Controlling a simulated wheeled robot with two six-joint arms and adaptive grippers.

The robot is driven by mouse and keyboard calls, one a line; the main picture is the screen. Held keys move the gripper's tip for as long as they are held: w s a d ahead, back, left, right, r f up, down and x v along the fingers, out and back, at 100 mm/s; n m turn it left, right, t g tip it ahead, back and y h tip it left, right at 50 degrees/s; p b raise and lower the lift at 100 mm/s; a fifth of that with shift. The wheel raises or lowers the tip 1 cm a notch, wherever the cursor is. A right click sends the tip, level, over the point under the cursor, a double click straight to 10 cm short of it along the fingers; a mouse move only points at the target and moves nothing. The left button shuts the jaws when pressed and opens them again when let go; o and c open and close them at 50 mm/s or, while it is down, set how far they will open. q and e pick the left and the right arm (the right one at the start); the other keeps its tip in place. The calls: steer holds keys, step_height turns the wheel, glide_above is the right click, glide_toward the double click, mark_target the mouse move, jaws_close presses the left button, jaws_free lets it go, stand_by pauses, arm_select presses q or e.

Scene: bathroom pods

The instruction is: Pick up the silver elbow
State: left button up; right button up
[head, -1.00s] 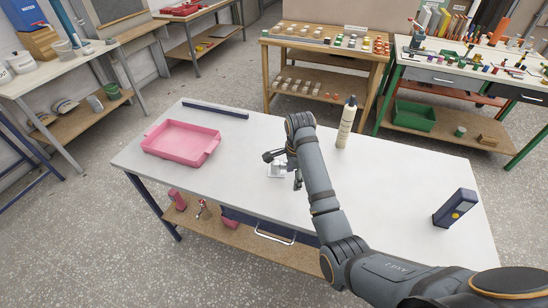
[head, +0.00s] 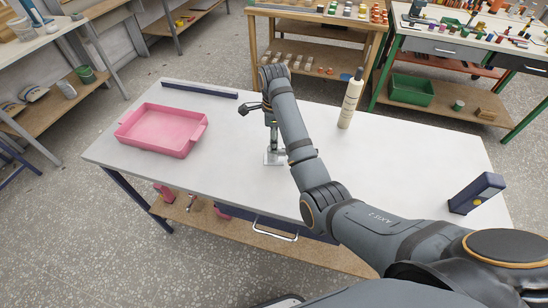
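A small silver piece (head: 273,157) with a flat, pale foot and an upright part stands on the white table, just left of my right forearm. It looks like the silver elbow, but it is small and partly covered by my arm. My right gripper (head: 264,122) is over and against its upper part, with one dark finger sticking out to the left. The arm hides much of the gripper, so I cannot tell whether it is open or shut on the piece. My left gripper is not in view.
A pink tray (head: 162,130) lies on the table's left, with a dark bar (head: 200,91) behind it. A cream bottle (head: 350,101) stands behind my arm. A dark blue device (head: 476,193) stands near the right edge. The table between the tray and the silver piece is clear.

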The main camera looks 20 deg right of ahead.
steer(key=shift+s+f+p, duration=0.3)
steer(key=shift+f, duration=0.45)
steer(key=f, duration=0.3)
steer(key=shift+w, duration=0.2)
steer(key=c, duration=1.2)
steer(key=shift+r, duration=0.1)
jaws_close()
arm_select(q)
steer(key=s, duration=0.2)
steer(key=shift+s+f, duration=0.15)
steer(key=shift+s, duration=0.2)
